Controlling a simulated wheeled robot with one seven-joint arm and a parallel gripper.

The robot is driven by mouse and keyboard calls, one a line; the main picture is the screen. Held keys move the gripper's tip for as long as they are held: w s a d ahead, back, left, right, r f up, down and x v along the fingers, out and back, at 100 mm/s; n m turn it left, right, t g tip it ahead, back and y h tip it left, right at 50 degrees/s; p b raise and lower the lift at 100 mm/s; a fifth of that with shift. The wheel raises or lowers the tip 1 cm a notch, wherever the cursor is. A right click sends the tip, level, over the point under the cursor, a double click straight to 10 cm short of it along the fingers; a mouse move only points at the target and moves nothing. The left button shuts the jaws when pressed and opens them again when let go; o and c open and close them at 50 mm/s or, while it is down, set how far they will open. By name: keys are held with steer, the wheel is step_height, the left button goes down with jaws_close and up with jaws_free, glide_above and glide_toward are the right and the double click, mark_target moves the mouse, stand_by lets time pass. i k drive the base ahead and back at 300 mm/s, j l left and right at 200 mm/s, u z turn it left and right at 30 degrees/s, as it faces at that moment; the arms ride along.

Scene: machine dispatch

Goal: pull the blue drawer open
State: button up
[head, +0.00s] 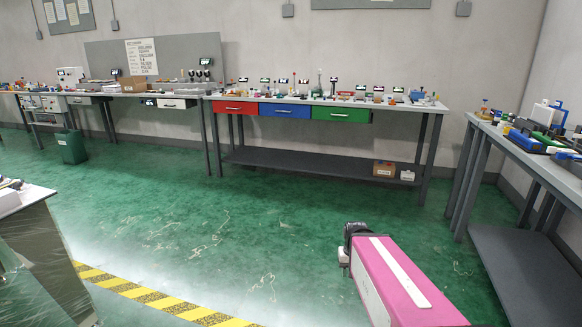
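The blue drawer (272,111) hangs under the top of the long workbench at the back wall, between a red drawer (232,107) and a green drawer (357,115). It has a small pale handle at the middle of its front. Its front looks level with its neighbours, so it appears closed. My pink arm with a white stripe reaches in from the bottom right. The dark end of my arm, where my gripper (347,256) seems to be, is far from the drawer across the floor. Its fingers cannot be made out.
The workbench (420,106) carries many small items and has a low shelf (300,165) with boxes at its right. Another bench (495,125) stands at right. A green bin (71,147) stands at left. Yellow-black floor tape (150,297) crosses the lower left. The green floor between is clear.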

mark_target(290, 107)
steer(key=i, duration=1.85)
steer(key=j+u, duration=0.05)
